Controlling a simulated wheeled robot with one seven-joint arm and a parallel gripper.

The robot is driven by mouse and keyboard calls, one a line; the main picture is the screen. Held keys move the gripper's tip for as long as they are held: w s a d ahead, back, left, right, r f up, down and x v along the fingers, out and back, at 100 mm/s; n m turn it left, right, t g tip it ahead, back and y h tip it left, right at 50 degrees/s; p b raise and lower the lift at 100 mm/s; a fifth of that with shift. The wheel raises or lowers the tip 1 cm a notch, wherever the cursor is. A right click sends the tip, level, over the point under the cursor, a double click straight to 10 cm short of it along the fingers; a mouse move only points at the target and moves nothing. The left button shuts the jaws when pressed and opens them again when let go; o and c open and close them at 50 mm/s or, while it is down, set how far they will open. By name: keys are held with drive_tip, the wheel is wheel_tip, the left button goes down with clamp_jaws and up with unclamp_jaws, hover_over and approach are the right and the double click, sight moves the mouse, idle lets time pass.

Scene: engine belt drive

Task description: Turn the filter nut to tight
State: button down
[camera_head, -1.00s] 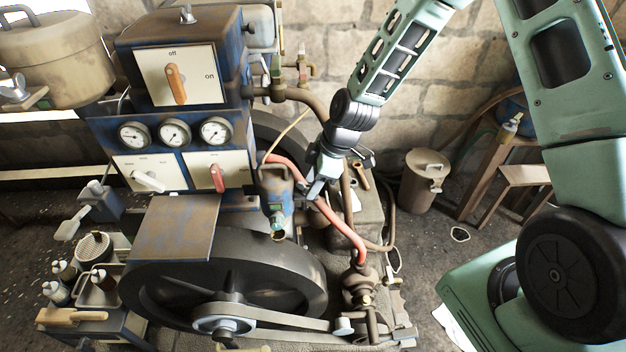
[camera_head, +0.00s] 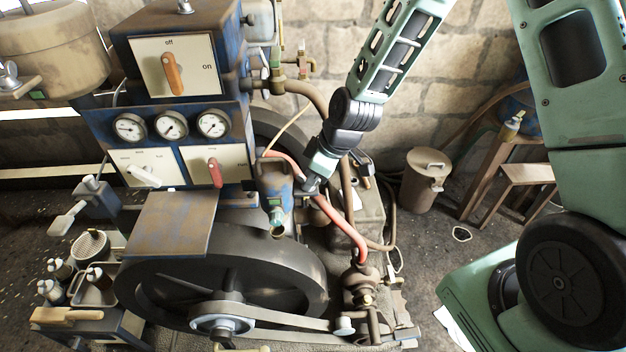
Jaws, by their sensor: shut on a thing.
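My gripper (camera_head: 312,187) reaches down from the upper right to the right side of the blue canister (camera_head: 272,188), beside the red hose (camera_head: 345,236). Its jaws are shut on a small part there, which I take to be the filter nut. The jaws and wrist hide nearly all of the nut, so its turn position cannot be read. The canister stands upright with a pale green spout (camera_head: 277,220) at its lower front.
The blue control panel (camera_head: 175,140) with gauges and switches stands left of my gripper. The big flywheel (camera_head: 220,280) and belt lie below.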

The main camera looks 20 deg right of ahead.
drive_tip(key=m, duration=0.1)
drive_tip(key=m+h, duration=0.1)
drive_tip(key=m, duration=0.1)
drive_tip(key=m+t+b, duration=0.1)
drive_tip(key=shift+s+a+m+h, duration=0.2)
drive_tip(key=shift+a+m+h, duration=0.05)
drive_tip(key=shift+m+h, duration=0.05)
drive_tip(key=m+h+p, duration=0.1)
drive_tip(key=m, duration=0.2)
drive_tip(key=shift+a+r, duration=0.1)
drive_tip(key=shift+m+t+h+p, duration=0.3)
drive_tip(key=shift+m+p, duration=0.35)
drive_tip(key=shift+m, duration=0.05)
drive_tip(key=c, duration=1.3)
unclamp_jaws()
